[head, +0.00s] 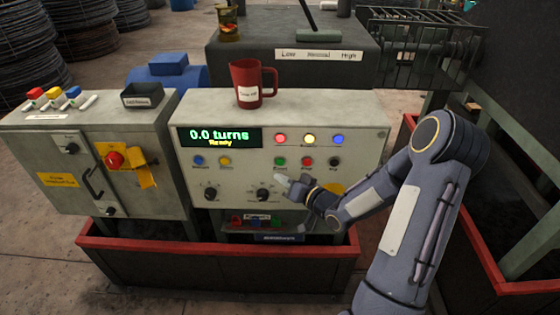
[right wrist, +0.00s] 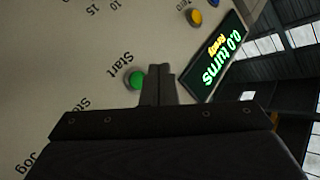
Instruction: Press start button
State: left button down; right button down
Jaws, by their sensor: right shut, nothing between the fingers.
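The green start button (head: 280,161) is on the front of the pale control panel (head: 360,152), in the row below the indicator lights. In the right wrist view the green button (right wrist: 134,79) shows beside the word "Start". My right gripper (head: 281,180) is shut and empty, with its fingertips just below the button in the head view. In the right wrist view the closed fingertips (right wrist: 158,70) are immediately right of the button; I cannot tell whether they touch the panel. The display (head: 220,137) reads "0.0 turns" and "Ready". My left gripper is not in view.
A red mug (head: 245,84) stands on top of the panel. Red (head: 307,162) and further buttons and knobs (head: 211,193) sit close by. A grey cabinet (head: 80,170) with a red stop knob (head: 113,159) stands left. A red-rimmed trough (head: 225,254) runs below.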

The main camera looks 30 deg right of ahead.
aim_at(280, 162)
jog(key=shift+w+d, duration=0.45)
jog(key=shift+w, duration=0.3)
jog(key=shift+w+d, duration=0.45)
jog(key=shift+w, duration=0.25)
dwell(1.0)
jog(key=shift+w+d, duration=0.2)
jog(key=shift+w, duration=0.15)
